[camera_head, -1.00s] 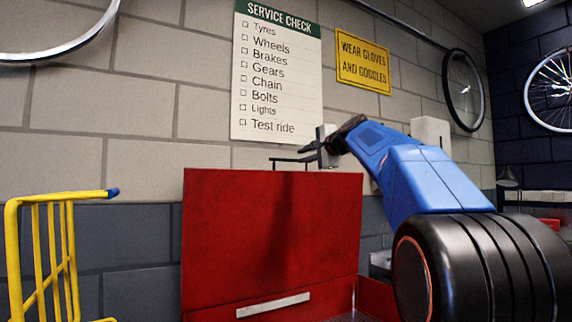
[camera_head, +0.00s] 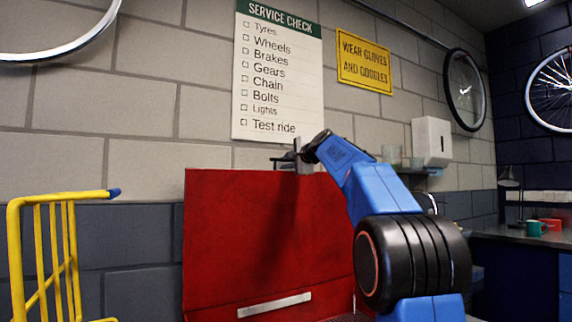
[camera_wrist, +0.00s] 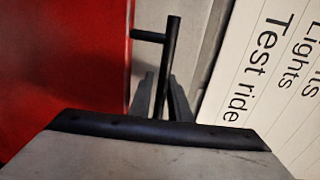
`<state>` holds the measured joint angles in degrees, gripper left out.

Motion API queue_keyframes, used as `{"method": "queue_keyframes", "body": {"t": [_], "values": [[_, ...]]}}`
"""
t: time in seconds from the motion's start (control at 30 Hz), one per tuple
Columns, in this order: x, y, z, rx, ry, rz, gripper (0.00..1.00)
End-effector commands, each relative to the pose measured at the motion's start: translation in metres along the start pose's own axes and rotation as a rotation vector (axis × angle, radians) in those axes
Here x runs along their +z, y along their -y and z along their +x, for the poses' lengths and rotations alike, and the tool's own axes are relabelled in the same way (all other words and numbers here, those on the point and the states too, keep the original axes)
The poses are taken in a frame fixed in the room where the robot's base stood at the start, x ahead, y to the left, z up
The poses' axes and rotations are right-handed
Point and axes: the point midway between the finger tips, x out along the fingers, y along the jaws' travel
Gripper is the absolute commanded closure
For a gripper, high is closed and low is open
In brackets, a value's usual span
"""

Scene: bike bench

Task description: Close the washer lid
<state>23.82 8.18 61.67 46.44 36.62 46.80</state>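The washer lid (camera_head: 265,230) is a red panel standing raised and upright in the head view, with a pale strip (camera_head: 274,305) near its bottom. A black bar handle (camera_wrist: 170,60) stands off the lid on a short post in the wrist view; the red lid (camera_wrist: 65,60) is to its left. My gripper (camera_head: 290,160) is at the lid's top edge, by the handle. In the wrist view my gripper's two grey fingers (camera_wrist: 161,98) are apart, with the bar showing between them. Contact with the bar cannot be told.
A yellow rack (camera_head: 60,197) stands at the left. A block wall with a service checklist (camera_head: 277,75) is close behind the lid. At the right are a white dispenser (camera_head: 431,142) and a bench (camera_head: 520,238) with a teal mug (camera_head: 534,228).

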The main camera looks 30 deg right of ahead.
Motion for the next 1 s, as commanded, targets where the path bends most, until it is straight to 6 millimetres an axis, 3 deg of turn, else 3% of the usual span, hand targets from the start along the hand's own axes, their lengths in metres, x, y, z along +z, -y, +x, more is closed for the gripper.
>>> {"method": "queue_keyframes", "body": {"t": [0.23,0.3,0.33,0.67,0.87,1.0], "values": [[0.000,0.000,0.001,0.000,0.000,0.000,0.83],[0.000,0.000,0.001,0.000,0.000,0.000,0.97],[0.000,0.000,0.001,0.000,0.000,0.000,1.00],[0.000,-0.001,-0.004,0.001,0.000,0.000,1.00],[0.000,-0.003,-0.025,0.000,-0.001,0.001,1.00],[-0.001,-0.007,-0.049,0.000,-0.003,0.000,1.00]]}}
